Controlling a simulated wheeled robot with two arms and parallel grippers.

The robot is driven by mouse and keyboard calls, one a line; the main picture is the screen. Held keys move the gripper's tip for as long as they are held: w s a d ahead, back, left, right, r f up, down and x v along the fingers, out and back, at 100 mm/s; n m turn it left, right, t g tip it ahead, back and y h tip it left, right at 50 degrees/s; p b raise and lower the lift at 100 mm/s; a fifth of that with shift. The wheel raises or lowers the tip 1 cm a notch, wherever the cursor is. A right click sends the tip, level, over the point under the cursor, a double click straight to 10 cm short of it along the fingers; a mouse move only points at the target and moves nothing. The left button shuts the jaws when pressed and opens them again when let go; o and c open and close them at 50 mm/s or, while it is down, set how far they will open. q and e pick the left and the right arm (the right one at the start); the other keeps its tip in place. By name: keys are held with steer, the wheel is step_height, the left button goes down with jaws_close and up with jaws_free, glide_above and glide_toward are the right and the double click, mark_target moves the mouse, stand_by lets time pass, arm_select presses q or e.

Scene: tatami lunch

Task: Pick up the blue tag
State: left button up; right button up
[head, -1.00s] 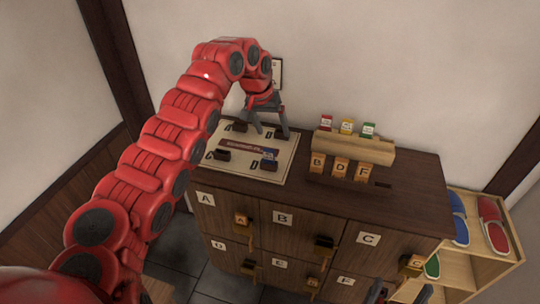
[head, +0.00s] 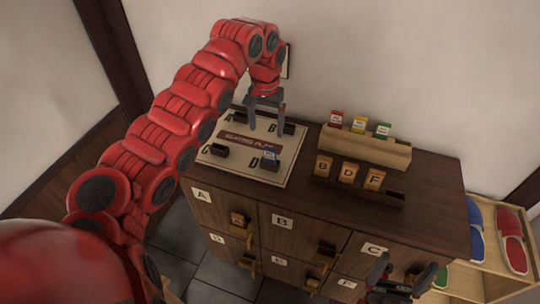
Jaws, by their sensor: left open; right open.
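The blue tag (head: 269,157) stands in a small dark holder beside the letter D on the pale seating board (head: 208,161), on top of the wooden cabinet. My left gripper (head: 266,130) is open and empty, pointing down over the board's back half, between the A and B holders. It is behind the blue tag in the picture, apart from it. My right gripper (head: 402,280) is open at the bottom edge, in front of the cabinet, only partly in view.
A slipper shelf (head: 488,258) is on the right. The cabinet top's right end is clear.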

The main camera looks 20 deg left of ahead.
mark_target(270, 148)
arm_select(q)
steer(key=f+p, duration=0.2)
steer(key=f, duration=0.1)
steer(key=f+p, duration=0.1)
steer(key=f, duration=0.3)
steer(key=d+f+p, duration=0.1)
steer(key=f+p, duration=0.1)
steer(key=f, duration=0.2)
steer(key=shift+w+p, duration=0.2)
steer(key=shift+p, duration=0.15)
steer(key=shift+a+f, duration=0.15)
steer(key=shift+f, duration=0.2)
jaws_close()
steer(key=shift+w+r, duration=0.1)
